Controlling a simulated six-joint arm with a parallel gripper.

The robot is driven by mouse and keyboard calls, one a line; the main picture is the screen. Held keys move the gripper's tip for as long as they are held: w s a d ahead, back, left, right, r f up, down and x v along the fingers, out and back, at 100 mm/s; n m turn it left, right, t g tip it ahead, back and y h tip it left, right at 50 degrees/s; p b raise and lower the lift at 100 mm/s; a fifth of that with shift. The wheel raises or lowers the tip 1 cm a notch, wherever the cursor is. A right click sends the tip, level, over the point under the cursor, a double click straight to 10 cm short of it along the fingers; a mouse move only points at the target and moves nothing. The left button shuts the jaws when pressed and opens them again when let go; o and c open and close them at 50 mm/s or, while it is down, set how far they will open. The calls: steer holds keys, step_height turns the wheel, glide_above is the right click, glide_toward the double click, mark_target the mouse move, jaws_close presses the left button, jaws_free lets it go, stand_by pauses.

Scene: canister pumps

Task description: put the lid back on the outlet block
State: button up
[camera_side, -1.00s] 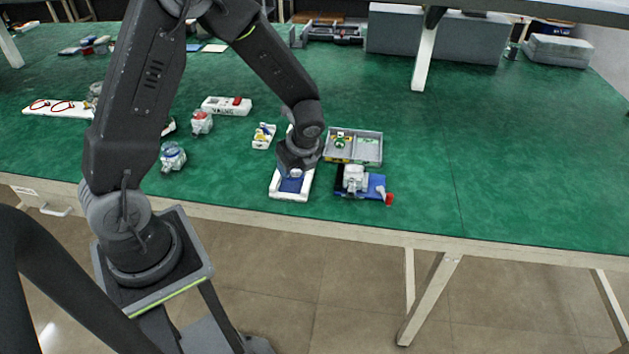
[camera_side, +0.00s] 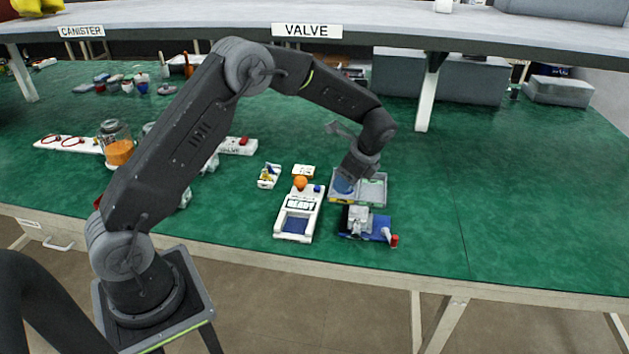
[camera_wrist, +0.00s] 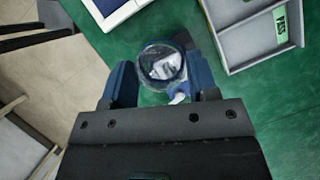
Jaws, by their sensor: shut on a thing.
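My gripper (camera_side: 344,184) is in front of the grey tray in the side view, above and behind the outlet block (camera_side: 358,219). The block is a grey-white fitting on a blue base with a red-ended part at its right. In the wrist view my gripper (camera_wrist: 162,80) is shut on a clear round lid (camera_wrist: 160,62) with a bluish rim. The lid is held between the blue fingers. Pale shapes and a bit of blue base, apparently the block, show through and below the lid. The block's top is partly hidden there. The lid appears apart from the block.
A grey compartment tray (camera_side: 374,188) lies just behind the block. A small white tray (camera_side: 269,176) with yellow parts is farther left. Open green table (camera_side: 520,190) lies to the right.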

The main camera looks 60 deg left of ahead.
steer(key=shift+n+g, duration=0.3)
steer(key=shift+n, duration=0.2)
steer(key=shift+w+d+f, duration=0.45)
steer(key=shift+d+f, duration=0.05)
steer(key=shift+f, duration=0.55)
steer(key=shift+w+d+f, duration=0.45)
steer(key=shift+d+f, duration=0.1)
steer(key=shift+f, duration=0.45)
steer(key=shift+w+d+f, duration=0.45)
steer(key=shift+d+f, duration=0.05)
steer(key=shift+f, duration=0.55)
steer(key=shift+f, duration=0.15)
steer(key=o, duration=1)
steer(key=shift+c, duration=0.2)
steer(key=shift+o, duration=0.5)
steer(key=shift+o, duration=1.1)
step_height(320, 180, up, 7)
